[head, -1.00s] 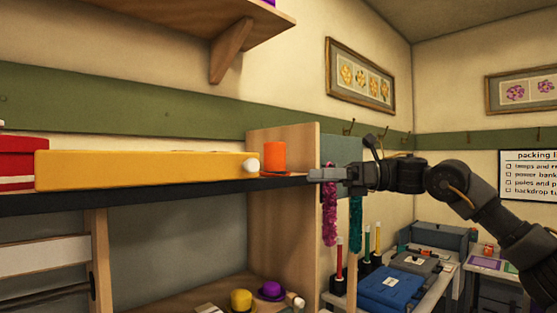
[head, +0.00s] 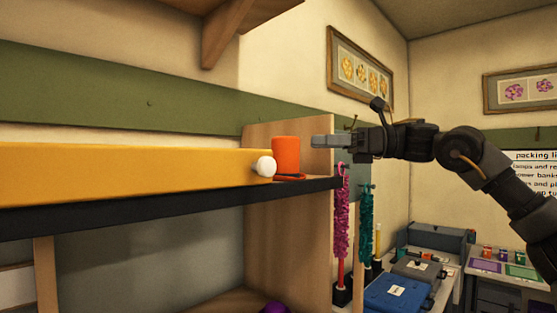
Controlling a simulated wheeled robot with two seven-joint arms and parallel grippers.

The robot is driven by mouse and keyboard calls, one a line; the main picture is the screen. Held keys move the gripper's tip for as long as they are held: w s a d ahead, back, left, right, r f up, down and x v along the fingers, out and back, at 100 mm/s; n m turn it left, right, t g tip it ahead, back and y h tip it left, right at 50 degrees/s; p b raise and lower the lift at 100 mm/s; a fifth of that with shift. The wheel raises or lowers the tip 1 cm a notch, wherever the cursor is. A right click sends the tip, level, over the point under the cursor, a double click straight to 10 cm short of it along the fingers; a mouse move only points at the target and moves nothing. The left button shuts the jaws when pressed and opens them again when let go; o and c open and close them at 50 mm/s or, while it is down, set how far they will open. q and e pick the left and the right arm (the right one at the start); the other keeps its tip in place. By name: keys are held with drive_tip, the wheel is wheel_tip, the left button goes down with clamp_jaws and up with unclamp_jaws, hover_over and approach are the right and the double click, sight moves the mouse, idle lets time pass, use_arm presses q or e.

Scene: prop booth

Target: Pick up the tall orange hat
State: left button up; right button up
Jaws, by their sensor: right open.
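The tall orange hat (head: 286,154) stands upright on its brim at the right end of the dark-edged shelf (head: 170,203). Part of its brim shows at the shelf edge. My right gripper (head: 318,141) is just to the right of the hat, level with its upper part, with its fingers pointing left toward it. A small gap shows between the fingertips and the hat in the picture; the distance in depth is hard to tell. The right gripper is open and empty. My left gripper is not in view.
A long yellow box (head: 130,173) with a white knob (head: 264,166) lies on the shelf just left of the hat. A wooden end panel (head: 312,131) rises behind the hat.

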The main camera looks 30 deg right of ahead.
sight(276, 139)
drive_tip(key=shift+w+a+r+p, duration=0.15)
drive_tip(key=shift+a+p, duration=0.1)
drive_tip(key=shift+a, duration=0.2)
drive_tip(key=shift+w+a+r+p, duration=0.1)
drive_tip(key=shift+w+a+p, duration=0.1)
drive_tip(key=shift+a, duration=0.2)
drive_tip(key=shift+p+x, duration=0.4)
drive_tip(key=shift+x, duration=0.7)
drive_tip(key=shift+w+a+f, duration=0.1)
drive_tip(key=shift+w+a, duration=0.35)
drive_tip(key=shift+a, duration=0.05)
drive_tip(key=shift+w+a+p, duration=0.15)
drive_tip(key=shift+p, duration=0.3)
drive_tip(key=p+x, duration=0.3)
drive_tip(key=x, duration=0.1)
drive_tip(key=shift+w+r, duration=0.15)
drive_tip(key=shift+r, duration=0.2)
drive_tip(key=shift+w+a+f, duration=0.1)
drive_tip(key=shift+a, duration=0.15)
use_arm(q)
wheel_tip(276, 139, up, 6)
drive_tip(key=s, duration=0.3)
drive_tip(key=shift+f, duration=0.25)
